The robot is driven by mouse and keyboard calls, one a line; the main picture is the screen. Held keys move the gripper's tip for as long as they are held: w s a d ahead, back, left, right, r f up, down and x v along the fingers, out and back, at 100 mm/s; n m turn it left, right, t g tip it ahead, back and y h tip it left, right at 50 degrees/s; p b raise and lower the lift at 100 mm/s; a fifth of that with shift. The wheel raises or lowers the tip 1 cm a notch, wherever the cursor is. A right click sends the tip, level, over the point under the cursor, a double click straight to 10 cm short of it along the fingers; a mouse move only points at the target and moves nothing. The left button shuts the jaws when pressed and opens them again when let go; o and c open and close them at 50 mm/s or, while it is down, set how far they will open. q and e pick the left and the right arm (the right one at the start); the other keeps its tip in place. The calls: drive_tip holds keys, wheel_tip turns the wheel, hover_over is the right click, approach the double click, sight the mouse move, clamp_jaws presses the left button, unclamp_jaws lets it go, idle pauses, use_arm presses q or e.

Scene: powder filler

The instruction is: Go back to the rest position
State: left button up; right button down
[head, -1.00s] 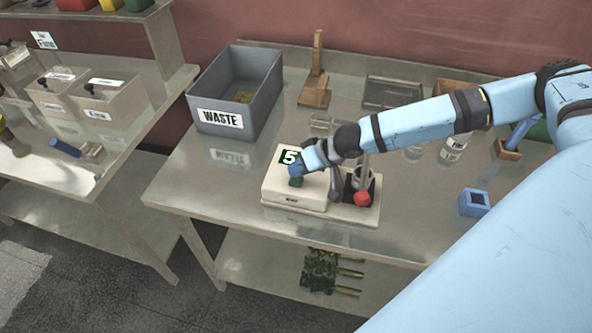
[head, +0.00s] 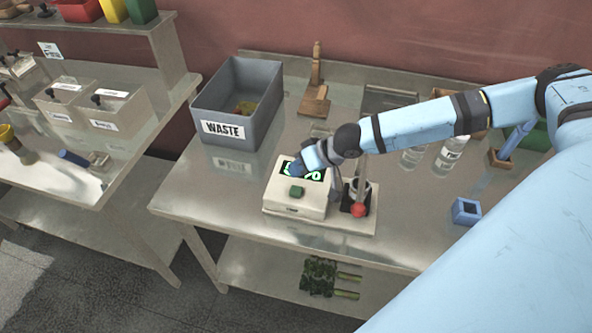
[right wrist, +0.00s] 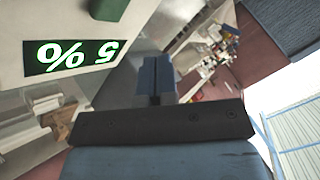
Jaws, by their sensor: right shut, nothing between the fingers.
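My right gripper (head: 298,170) is shut and empty. It is over the back part of the white powder filler (head: 282,203), in front of part of its display (head: 290,167). A green button (head: 296,191) is uncovered on the machine's top, just in front of the gripper. In the right wrist view the shut blue fingers (right wrist: 156,78) are beside the machine's green-lit display (right wrist: 70,57), which reads 5 %, with the green button (right wrist: 109,8) at the top edge. My left gripper is not in view.
A red knob (head: 358,210) is on the filler's right side. A grey WASTE bin (head: 212,100) is behind left. A blue square holder (head: 466,211) and a bottle (head: 451,152) stand to the right. The table's front left is bare.

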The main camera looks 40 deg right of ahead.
drive_tip(key=shift+r, duration=0.45)
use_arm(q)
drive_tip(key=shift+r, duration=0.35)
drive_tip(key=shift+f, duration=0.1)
use_arm(e)
drive_tip(key=shift+a, duration=0.2)
drive_tip(key=s+a+f+n+t+y, duration=0.1)
drive_tip(key=s+a+f+n+y, duration=0.15)
drive_tip(key=a, duration=0.85)
drive_tip(key=s+a+f+n+t+y, duration=0.15)
drive_tip(key=s+a, duration=0.25)
drive_tip(key=a, duration=0.7)
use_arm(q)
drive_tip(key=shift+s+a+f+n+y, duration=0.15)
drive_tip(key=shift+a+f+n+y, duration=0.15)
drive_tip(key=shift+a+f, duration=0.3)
use_arm(e)
drive_tip(key=s+d+f+m+t+h, duration=0.1)
drive_tip(key=s+d+f+t+h, duration=0.1)
drive_tip(key=s+d+f+h, duration=0.5)
drive_tip(key=s+d+f, duration=0.4)
drive_tip(key=s, duration=0.1)
drive_tip(key=shift+m+h, duration=0.4)
